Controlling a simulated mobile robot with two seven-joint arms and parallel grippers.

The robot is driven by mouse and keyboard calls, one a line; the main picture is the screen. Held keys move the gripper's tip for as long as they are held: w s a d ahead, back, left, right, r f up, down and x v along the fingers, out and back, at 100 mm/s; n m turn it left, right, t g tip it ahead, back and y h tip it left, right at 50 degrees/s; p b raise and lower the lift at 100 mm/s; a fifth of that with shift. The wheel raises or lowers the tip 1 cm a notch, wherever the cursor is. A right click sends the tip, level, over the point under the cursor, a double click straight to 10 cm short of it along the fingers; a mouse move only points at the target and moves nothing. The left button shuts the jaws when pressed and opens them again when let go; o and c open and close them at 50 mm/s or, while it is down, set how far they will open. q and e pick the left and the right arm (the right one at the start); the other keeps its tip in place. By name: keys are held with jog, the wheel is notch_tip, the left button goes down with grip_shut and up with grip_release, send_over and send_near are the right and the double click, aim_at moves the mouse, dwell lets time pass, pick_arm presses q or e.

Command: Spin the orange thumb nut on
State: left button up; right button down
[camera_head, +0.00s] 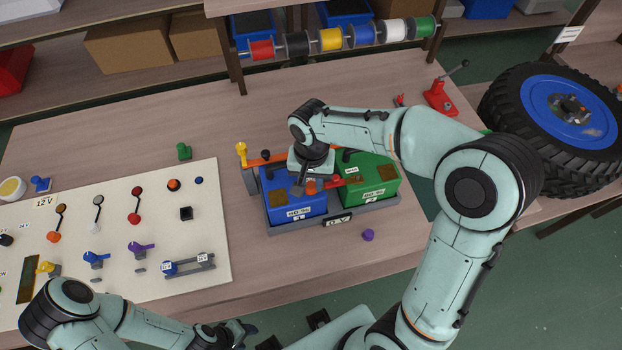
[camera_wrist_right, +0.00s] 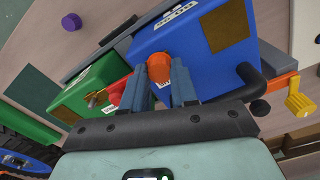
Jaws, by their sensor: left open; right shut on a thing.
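The orange thumb nut (camera_head: 311,187) is at the blue battery (camera_head: 290,207), near its side facing the green battery (camera_head: 372,195). My right gripper (camera_wrist_right: 160,78) reaches down over the blue battery and is shut on the orange thumb nut (camera_wrist_right: 159,63), one finger on each side. Any stud under the nut is hidden. A red link (camera_head: 338,182) runs between the batteries; in the wrist view its red part (camera_wrist_right: 117,88) and a brass-coloured fitting (camera_wrist_right: 97,98) show on the green battery's side. My left gripper (camera_head: 240,334) is open and empty at the bottom edge, away from the batteries.
The batteries sit in a grey tray (camera_head: 372,213). A purple knob (camera_head: 368,235) lies in front of it, and a yellow-handled part (camera_head: 241,152) stands at its back left. A white control panel (camera_head: 120,225) fills the left. Bare table lies between panel and tray.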

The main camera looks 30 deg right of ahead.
jog(key=m, duration=0.5)
jog(key=shift+m, duration=0.3)
jog(key=c, duration=1.2)
grip_release()
jog(key=shift+m, duration=0.8)
jog(key=o, duration=0.4)
pick_arm(q)
jog(key=shift+w+r+p, duration=0.75)
jog(key=shift+w+r, duration=0.05)
jog(key=shift+r, duration=0.2)
pick_arm(e)
notch_tip(320, 180, up, 13)
jog(key=shift+r, duration=0.2)
